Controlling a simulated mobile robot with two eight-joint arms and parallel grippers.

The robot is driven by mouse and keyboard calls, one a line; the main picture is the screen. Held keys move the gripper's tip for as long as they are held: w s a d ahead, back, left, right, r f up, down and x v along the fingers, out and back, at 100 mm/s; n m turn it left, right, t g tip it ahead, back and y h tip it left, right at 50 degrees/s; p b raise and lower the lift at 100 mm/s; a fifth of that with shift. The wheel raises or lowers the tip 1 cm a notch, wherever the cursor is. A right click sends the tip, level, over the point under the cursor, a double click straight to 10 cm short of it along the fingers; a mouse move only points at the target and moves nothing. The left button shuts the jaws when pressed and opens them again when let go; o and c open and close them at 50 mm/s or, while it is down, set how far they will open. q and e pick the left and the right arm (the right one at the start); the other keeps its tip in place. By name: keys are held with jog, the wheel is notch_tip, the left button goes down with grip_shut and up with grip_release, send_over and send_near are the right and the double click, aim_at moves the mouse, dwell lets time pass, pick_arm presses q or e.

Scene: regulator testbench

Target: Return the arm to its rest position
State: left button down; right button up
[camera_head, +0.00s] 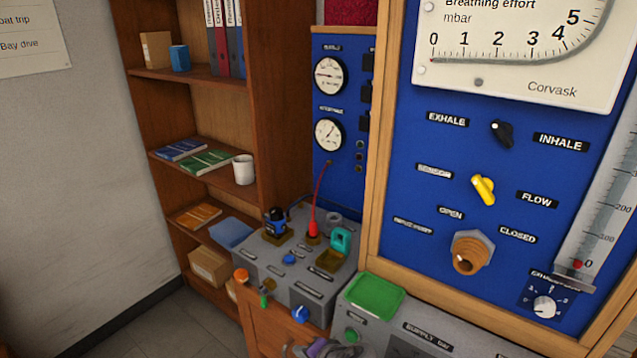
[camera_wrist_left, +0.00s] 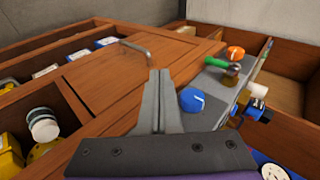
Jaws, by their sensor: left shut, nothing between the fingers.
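My left gripper (camera_head: 325,350) shows only partly at the bottom edge of the head view, low in front of the grey bench unit (camera_head: 262,262). In the left wrist view its two grey fingers (camera_wrist_left: 160,78) lie together with nothing between them. They are over a brown wooden surface (camera_wrist_left: 110,92), beside a blue knob (camera_wrist_left: 192,99). A bent grey metal piece (camera_wrist_left: 138,47) shows just beyond the fingertips; I cannot tell whether they touch it. My right gripper is in neither view.
A blue test panel (camera_head: 400,270) with a yellow lever (camera_head: 483,189) stands at right. A green tray (camera_head: 374,295) lies below it. The bench front has an orange knob (camera_head: 241,275). A wooden shelf (camera_head: 200,75) stands at left. Open wooden compartments (camera_wrist_left: 65,88) flank the wooden surface.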

pick_arm(q)
jog(key=s+a+r+n+g+h+p, duration=0.1)
jog(key=s+a+n+h+p, duration=0.1)
jog(key=s+a, duration=0.5)
jog(key=s+a+r+n+g+h+p, duration=0.1)
jog(key=s+a+n+h+p, duration=0.1)
jog(key=s+a+n+h, duration=0.2)
jog(key=s+a+n, duration=0.1)
jog(key=s+a, duration=0.2)
jog(key=s, duration=0.4)
jog(key=shift+s+r+n, duration=0.35)
jog(key=shift+n, duration=0.05)
jog(key=shift+w+d, duration=0.1)
jog(key=shift+d, duration=0.05)
